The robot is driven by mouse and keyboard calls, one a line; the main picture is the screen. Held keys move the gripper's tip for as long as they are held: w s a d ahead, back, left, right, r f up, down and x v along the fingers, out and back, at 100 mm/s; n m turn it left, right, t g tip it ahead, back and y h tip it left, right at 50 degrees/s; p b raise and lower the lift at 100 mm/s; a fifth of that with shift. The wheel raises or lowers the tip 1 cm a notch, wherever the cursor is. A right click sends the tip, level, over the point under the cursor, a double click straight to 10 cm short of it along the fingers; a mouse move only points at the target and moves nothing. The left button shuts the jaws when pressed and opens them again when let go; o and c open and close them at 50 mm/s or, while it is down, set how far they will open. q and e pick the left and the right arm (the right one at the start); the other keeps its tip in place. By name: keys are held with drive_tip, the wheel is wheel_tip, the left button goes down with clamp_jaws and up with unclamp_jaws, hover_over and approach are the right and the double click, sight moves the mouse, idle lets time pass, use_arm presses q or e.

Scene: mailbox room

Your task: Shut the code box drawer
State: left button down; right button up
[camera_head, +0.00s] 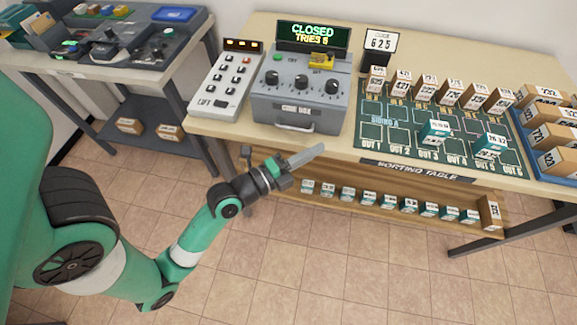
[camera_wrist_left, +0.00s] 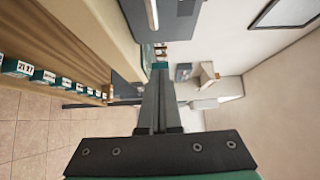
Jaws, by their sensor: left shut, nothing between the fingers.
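The grey code box (camera_head: 300,98) stands on the sorting table, with three black dials and a handle (camera_head: 295,127) on its front. Its display (camera_head: 313,36) reads CLOSED. The drawer front looks about level with the box's face; I cannot tell whether a small gap remains. My left gripper (camera_head: 318,149) is shut and empty, in front of and below the box, apart from the handle. In the left wrist view its shut fingers (camera_wrist_left: 160,105) point away, and part of a grey box with a pale curved handle (camera_wrist_left: 151,14) shows at the top. My right gripper is not in view.
A lift keypad (camera_head: 228,85) stands left of the box. A green sorting mat (camera_head: 375,140) with small parcels lies to its right. A wooden shelf (camera_head: 345,205) with several parcels runs below the tabletop. Floor in front is clear.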

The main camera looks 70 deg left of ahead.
use_arm(q)
drive_tip(key=v, duration=0.7)
drive_tip(key=shift+s+b, duration=0.2)
drive_tip(key=shift+b, duration=0.1)
drive_tip(key=shift+a+r, duration=0.15)
